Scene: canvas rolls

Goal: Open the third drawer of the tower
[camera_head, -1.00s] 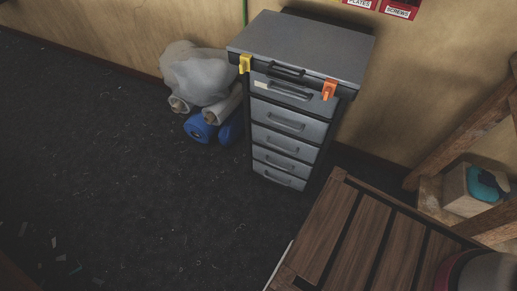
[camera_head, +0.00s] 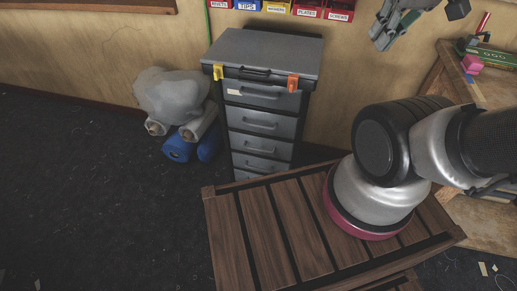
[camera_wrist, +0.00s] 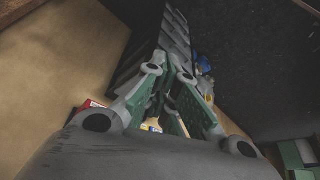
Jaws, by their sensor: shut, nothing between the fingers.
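The grey drawer tower (camera_head: 270,52) stands against the wall, its drawer fronts facing me and looking closed. Yellow (camera_head: 218,72) and orange (camera_head: 293,83) clips hang at its top edge. Below the lid and the labelled top drawer, the third drawer (camera_head: 258,152) has a bar handle. The lowest drawers are hidden behind the wooden slatted surface. My gripper (camera_head: 384,40) is up at the right, apart from the tower. In the wrist view my gripper (camera_wrist: 168,72) has its green-padded fingers together and empty, and the tower (camera_wrist: 174,35) shows tilted beyond them.
The wooden slatted surface (camera_head: 290,226) stands in front of the tower. Blue rolls (camera_head: 178,147) and a pale wrapped bundle (camera_head: 172,92) lie left of it. Labelled bins (camera_head: 308,9) hang above. A cluttered workbench (camera_head: 484,88) is at the right. The left floor is clear.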

